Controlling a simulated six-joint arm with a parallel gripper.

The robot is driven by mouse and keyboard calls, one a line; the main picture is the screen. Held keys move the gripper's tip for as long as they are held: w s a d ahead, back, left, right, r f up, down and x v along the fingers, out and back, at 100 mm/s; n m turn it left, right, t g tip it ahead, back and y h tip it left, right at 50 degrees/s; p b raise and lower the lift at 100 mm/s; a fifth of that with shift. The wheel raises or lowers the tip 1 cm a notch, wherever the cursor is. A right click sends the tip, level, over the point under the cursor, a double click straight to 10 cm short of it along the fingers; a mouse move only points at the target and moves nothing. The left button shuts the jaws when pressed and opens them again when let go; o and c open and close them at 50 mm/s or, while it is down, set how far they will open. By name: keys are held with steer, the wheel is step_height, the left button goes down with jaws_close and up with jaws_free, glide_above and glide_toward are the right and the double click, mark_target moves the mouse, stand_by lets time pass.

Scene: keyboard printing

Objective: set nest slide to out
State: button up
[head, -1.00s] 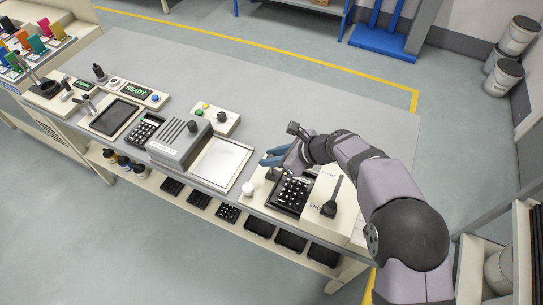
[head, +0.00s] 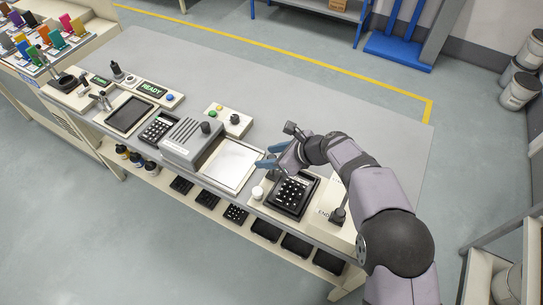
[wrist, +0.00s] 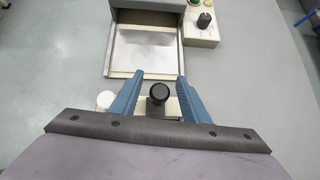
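My gripper (head: 268,161) is over the front part of the bench, beside a light machine block that holds a black keypad (head: 293,194). In the wrist view its two blue fingers (wrist: 160,77) are spread apart. A round black knob (wrist: 159,92) on a small pale base shows between them, with visible gaps on both sides. Whether the fingers are level with the knob or above it, I cannot tell. In the head view this knob seems hidden by my gripper. No readable label shows which part is the nest slide.
A pale plate (head: 232,164) and a grey ribbed press (head: 192,142) lie to the left. A black lever (head: 338,215) stands right of the keypad.

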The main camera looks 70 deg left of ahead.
steer(key=shift+w+d, duration=0.1)
steer(key=shift+w, duration=0.05)
steer(key=b+v, duration=0.2)
steer(key=v, duration=0.5)
stand_by(0.3)
steer(key=shift+r, duration=0.1)
